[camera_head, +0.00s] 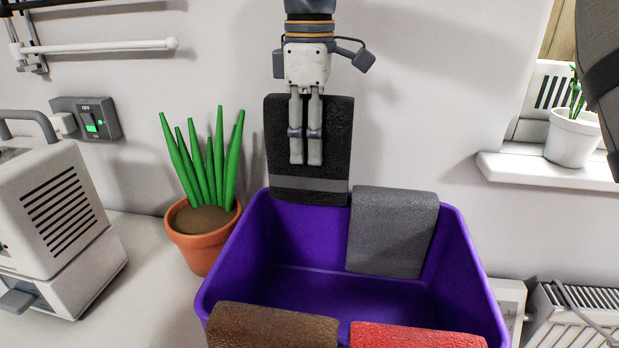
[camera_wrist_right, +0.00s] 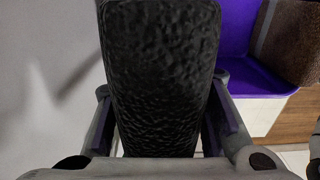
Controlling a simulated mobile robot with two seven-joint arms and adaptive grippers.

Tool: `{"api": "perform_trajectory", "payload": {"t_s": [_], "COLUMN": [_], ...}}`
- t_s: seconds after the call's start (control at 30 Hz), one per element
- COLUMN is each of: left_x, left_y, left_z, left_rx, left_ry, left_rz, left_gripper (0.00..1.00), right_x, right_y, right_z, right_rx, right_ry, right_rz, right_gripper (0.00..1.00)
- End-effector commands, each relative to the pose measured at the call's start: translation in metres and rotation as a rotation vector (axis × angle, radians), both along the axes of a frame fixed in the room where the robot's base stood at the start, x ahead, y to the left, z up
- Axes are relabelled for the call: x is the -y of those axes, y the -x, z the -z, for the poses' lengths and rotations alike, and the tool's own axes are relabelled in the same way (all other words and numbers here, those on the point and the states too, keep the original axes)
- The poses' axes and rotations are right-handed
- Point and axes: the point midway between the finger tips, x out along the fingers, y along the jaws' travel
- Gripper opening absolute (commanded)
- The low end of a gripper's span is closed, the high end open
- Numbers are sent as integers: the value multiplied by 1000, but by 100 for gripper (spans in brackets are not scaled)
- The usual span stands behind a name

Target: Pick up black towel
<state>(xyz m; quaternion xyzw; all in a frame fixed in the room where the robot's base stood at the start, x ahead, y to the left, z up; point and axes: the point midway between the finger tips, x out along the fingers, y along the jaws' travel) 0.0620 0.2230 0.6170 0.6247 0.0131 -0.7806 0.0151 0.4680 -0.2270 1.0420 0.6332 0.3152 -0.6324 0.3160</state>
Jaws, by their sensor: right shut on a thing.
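The black towel (camera_head: 335,130) hangs flat with a grey band near its lower end, above the back rim of the purple bin (camera_head: 460,265). My right gripper (camera_head: 305,160) points down in front of the towel, with its fingers close together. In the right wrist view the black towel (camera_wrist_right: 160,75) fills the middle, between the two fingers of my right gripper (camera_wrist_right: 165,140), which is shut on it. The towel's lower end is at the bin's back rim; I cannot tell whether it touches. My left gripper is not in view.
A grey towel (camera_head: 392,230) hangs over the bin's back rim. A brown towel (camera_head: 270,328) and a red towel (camera_head: 415,336) lie over the front rim. A potted plant (camera_head: 203,235) stands close left of the bin. A white machine (camera_head: 50,215) is farther left.

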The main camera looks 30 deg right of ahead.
Motion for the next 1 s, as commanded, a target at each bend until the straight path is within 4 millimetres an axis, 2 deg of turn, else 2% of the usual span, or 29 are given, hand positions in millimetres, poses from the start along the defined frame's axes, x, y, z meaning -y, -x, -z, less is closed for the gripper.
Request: {"api": "perform_trajectory", "payload": {"t_s": [0.13,0.2,0.37,0.53,0.63,0.77,0.9,1.0], "left_x": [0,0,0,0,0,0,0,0], "left_y": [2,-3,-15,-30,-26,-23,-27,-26], "left_z": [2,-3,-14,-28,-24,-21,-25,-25], "left_rx": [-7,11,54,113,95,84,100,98], "left_ry": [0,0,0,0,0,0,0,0], "left_rz": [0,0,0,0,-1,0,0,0], "left_gripper": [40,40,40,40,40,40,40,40], "right_x": [0,2,7,15,14,20,25,27], "right_y": [-1,11,43,93,108,119,154,168], "right_z": [-33,-40,-43,-45,-32,-34,-35,-35], "right_rx": [3,2,9,15,-27,0,3,-2], "right_ry": [0,0,-1,-1,-20,-10,-6,-5], "right_rz": [1,0,-1,0,-11,-3,-3,-2], "right_gripper": [9,9,9,9,9,9,9,9]}}
